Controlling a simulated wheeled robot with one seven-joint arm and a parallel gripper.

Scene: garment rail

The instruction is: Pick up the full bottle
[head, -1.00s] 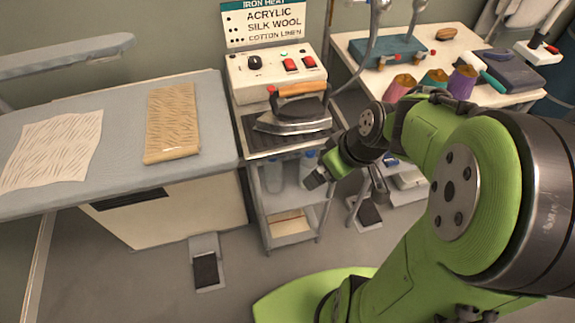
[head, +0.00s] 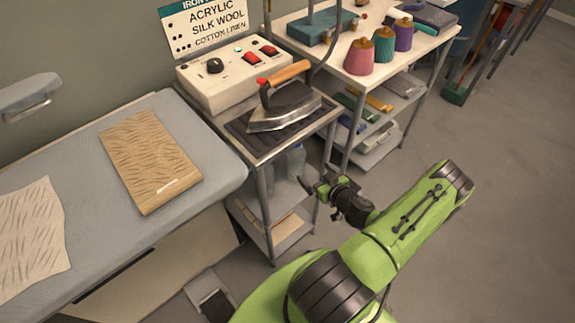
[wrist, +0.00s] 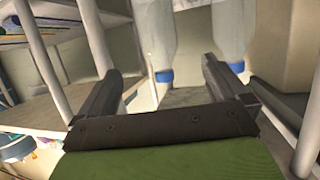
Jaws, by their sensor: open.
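Two clear bottles with blue caps stand on the trolley's middle shelf under the iron. In the head view, one bottle (head: 296,160) is at the right, near the trolley's post, and the other bottle (head: 268,180) is left of it, partly hidden. In the wrist view they appear upside down: one bottle (wrist: 155,35) between the fingers, the other bottle (wrist: 233,35) to the right. I cannot tell which is full. My gripper (head: 316,184) is open and empty at the trolley's right side; its fingers (wrist: 160,68) also show in the wrist view, pointing toward the bottles.
The iron (head: 285,103) rests on the trolley top by a control box (head: 232,72). Trolley posts (head: 327,150) stand close to my gripper. An ironing board (head: 212,150) is left; a table with thread cones (head: 384,44) is behind. The floor at right is clear.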

